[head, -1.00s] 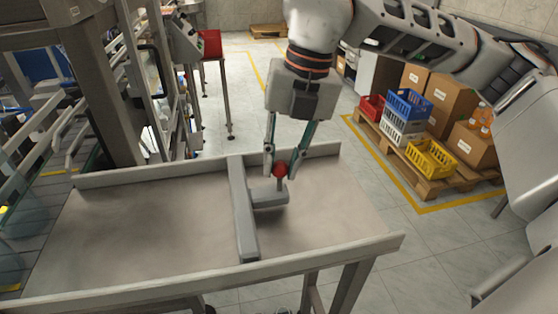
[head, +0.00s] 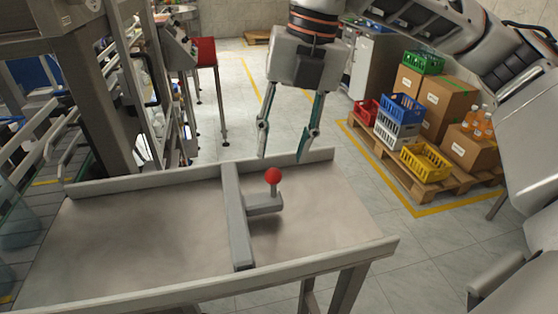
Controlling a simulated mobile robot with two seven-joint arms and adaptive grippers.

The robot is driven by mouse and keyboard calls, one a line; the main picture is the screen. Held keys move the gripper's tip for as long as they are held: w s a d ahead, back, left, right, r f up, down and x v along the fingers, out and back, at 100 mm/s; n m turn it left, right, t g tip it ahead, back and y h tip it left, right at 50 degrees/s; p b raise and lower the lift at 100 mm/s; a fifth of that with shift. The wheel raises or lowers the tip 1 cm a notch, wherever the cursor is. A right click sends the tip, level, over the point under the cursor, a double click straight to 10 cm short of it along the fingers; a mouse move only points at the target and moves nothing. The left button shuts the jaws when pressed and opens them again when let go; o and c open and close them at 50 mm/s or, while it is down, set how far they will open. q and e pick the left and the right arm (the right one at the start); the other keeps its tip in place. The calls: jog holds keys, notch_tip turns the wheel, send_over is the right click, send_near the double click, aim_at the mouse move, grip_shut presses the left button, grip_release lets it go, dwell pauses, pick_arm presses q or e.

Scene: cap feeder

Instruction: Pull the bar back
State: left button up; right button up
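The grey bar (head: 236,217) lies across the metal tray table (head: 120,239), running from its far rim side toward its near rim. A short arm on the bar's right side carries an upright handle with a red ball knob (head: 273,176). My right gripper (head: 281,157) is open and empty, with its fingers pointing down beyond and above the red knob, apart from it. My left gripper is not in view.
The tray has raised rims and bare surface on both sides of the bar. Machine framing stands at the left. A wooden pallet (head: 425,190) with cardboard boxes and plastic crates stands on the floor at the right.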

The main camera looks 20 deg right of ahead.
notch_tip(320, 180, up, 7)
jog(key=d, duration=0.1)
jog(key=shift+s+d+f, duration=0.15)
jog(key=shift+s+f, duration=0.05)
jog(key=shift+s, duration=0.05)
dwell(0.4)
